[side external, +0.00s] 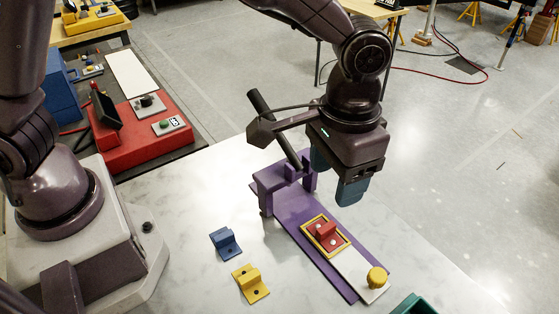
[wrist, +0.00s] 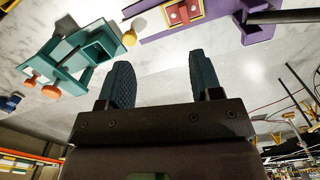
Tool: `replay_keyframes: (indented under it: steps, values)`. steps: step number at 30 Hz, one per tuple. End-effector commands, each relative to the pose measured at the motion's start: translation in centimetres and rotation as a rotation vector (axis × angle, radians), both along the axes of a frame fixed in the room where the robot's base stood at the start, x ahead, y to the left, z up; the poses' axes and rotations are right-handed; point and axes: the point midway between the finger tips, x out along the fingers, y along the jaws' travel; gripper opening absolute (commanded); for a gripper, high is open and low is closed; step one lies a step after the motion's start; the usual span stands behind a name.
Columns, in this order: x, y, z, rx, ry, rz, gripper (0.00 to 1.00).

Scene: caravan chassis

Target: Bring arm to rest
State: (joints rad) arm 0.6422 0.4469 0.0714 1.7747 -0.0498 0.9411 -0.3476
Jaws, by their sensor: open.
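My gripper (side external: 336,178) is open and empty. It hangs in the air above the back part of the purple chassis (side external: 289,207) on the white marble table. In the wrist view its two dark fingers (wrist: 158,85) stand wide apart with nothing between them. The purple chassis also shows at the top of the wrist view (wrist: 260,32). A red block in a yellow frame (side external: 326,234) sits on the chassis. A white plate with a yellow knob (side external: 377,277) is at its front end.
A blue bracket (side external: 225,242) and a yellow bracket (side external: 250,283) lie on the table left of the chassis. A teal fixture (wrist: 88,50) stands near the table's front edge, beside orange knobs (wrist: 50,92). A red box (side external: 135,137) sits on a side bench. Marble around the brackets is clear.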

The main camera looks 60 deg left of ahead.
Motion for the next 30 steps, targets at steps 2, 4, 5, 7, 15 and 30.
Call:
replay_keyframes:
  steps: [2, 4, 5, 7, 15, 30]
  values:
    - [-0.9, 3.1, 2.5, -0.024, -0.029, -0.017, 0.59]
    - [-2.0, 5.8, 4.4, -0.040, -0.056, -0.031, 0.59]
    - [-2.6, 6.9, 5.1, -0.046, -0.069, -0.037, 0.59]
    - [-3.9, 9.3, 6.6, -0.058, -0.104, -0.045, 0.59]
    - [-10.1, 17.4, 10.1, -0.070, -0.275, 0.001, 0.59]
    - [-14.2, 22.6, 13.3, -0.049, -0.512, 0.198, 0.59]
